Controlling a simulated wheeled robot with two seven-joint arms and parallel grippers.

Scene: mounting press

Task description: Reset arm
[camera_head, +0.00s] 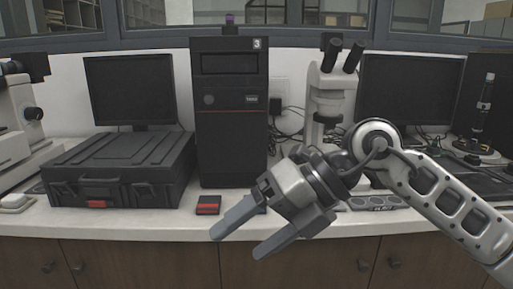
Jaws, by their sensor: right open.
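My right gripper (243,243) is open and empty. Its two grey fingers point to the lower left, in front of the counter's front edge. My right arm comes in from the right side of the picture. A tall black machine marked 3 (231,125) stands on the counter behind and to the left of the gripper. A small black and red object (207,205) lies on the counter in front of the machine, just beyond the fingers in the picture. My left gripper is not in view.
A black case (120,165) lies on the white counter (130,222) at the left. A dark monitor (130,90) stands behind it. White microscopes stand at the far left (15,125) and behind my right arm (328,95). Brown cabinets (140,262) are below the counter.

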